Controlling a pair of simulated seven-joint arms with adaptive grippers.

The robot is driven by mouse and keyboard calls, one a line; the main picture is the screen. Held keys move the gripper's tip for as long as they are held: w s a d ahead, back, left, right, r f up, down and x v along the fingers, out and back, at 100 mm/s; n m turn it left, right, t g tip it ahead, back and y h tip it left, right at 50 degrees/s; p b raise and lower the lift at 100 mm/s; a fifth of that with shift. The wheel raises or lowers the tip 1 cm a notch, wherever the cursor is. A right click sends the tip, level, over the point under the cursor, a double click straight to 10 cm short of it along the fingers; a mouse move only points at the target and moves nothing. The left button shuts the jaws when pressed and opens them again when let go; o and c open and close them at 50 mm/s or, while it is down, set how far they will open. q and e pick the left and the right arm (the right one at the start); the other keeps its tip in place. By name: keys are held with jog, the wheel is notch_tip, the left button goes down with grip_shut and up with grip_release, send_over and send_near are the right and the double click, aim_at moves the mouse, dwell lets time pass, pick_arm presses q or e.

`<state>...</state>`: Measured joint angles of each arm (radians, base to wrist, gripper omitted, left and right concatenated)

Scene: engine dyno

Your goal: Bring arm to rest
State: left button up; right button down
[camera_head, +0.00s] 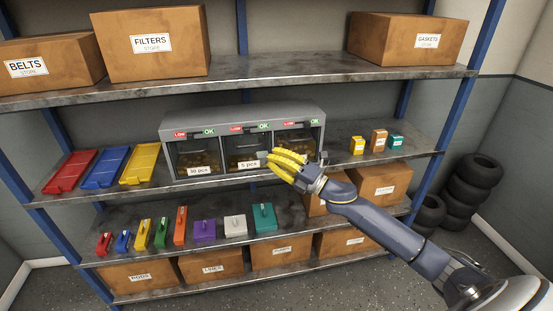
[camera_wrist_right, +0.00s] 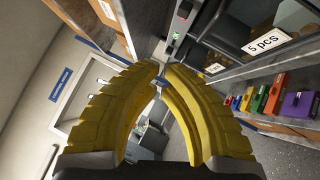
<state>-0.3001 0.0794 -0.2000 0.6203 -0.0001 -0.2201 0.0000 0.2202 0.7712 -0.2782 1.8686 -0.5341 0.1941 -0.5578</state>
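My right arm comes in from the lower right in the head view. Its yellow-fingered gripper (camera_head: 272,160) is in front of the grey bin unit (camera_head: 240,115), by the middle and right bins. In the right wrist view the curved yellow fingers (camera_wrist_right: 162,70) bow outward and their tips come almost together, with no held object visible between them. I cannot tell whether the fingertips touch the bin unit. The fingers hide part of the right bin's front. My left gripper is not in view.
The bin unit stands on a metal shelf (camera_head: 100,200) with red, blue and yellow trays (camera_head: 105,167) at left. Small boxes (camera_head: 377,139) stand at right. Coloured bins (camera_head: 205,230) and cartons fill the lower shelves. Tyres (camera_head: 470,190) are stacked right of the rack.

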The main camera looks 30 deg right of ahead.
jog(key=shift+s+d+r, duration=0.1)
jog(key=shift+s+d, duration=0.25)
jog(key=shift+s, duration=0.05)
